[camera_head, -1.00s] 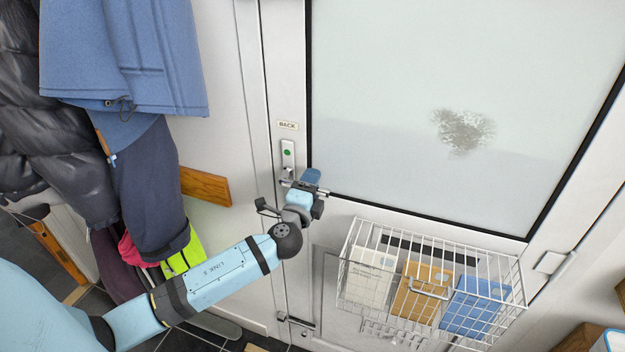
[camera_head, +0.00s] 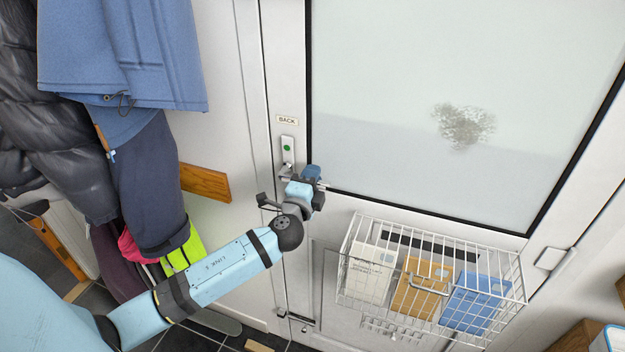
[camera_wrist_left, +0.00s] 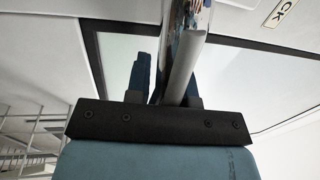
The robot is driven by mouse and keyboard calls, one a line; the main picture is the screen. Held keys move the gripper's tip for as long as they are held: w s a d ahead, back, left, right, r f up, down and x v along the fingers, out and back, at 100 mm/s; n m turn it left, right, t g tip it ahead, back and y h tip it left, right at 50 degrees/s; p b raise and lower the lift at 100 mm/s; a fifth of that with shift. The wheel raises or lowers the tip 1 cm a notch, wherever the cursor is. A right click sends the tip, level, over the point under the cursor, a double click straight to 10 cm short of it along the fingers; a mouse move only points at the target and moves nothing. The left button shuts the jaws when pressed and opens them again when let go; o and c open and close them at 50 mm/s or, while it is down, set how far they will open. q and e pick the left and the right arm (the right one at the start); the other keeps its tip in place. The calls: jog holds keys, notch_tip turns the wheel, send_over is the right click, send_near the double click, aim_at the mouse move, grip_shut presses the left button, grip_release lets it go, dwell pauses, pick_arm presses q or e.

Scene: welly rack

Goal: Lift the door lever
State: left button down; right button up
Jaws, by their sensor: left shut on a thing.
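The white door has a silver lever handle beside its upright lock plate (camera_head: 288,150), which carries a green dot, below a small "BACK" label. My left gripper (camera_head: 312,178) is at the lever, and its body covers most of the lever in the head view. In the left wrist view the lever (camera_wrist_left: 184,62) runs between the two blue fingers of the left gripper (camera_wrist_left: 165,80), which is shut on it. The lever's tip (camera_head: 324,186) shows just past the fingers. My right gripper is not in view.
A white wire basket (camera_head: 432,280) with several booklets hangs on the door, right of my left arm. Coats (camera_head: 130,60) hang at the left. A wooden block (camera_head: 205,183) is on the wall left of the door. A bolt (camera_head: 296,319) sits low on the door.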

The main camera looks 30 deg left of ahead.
aim_at(309, 150)
pick_arm(q)
jog(key=shift+a+r+n+y+b, duration=0.1)
jog(key=shift+r+n+y+b, duration=0.35)
jog(key=shift+n, duration=0.75)
jog(key=shift+a+r+n, duration=0.15)
jog(key=shift+r+n, duration=0.5)
jog(key=shift+n, duration=0.25)
jog(key=shift+s+a+r+n+g+b, duration=0.15)
jog(key=shift+a+r+n+g+b, duration=0.15)
jog(key=shift+r+n, duration=0.6)
jog(key=shift+a+r+n+y, duration=0.1)
jog(key=shift+a+n+y, duration=0.25)
jog(key=shift+n, duration=0.65)
jog(key=c, duration=1)
grip_release()
jog(key=shift+s, duration=0.1)
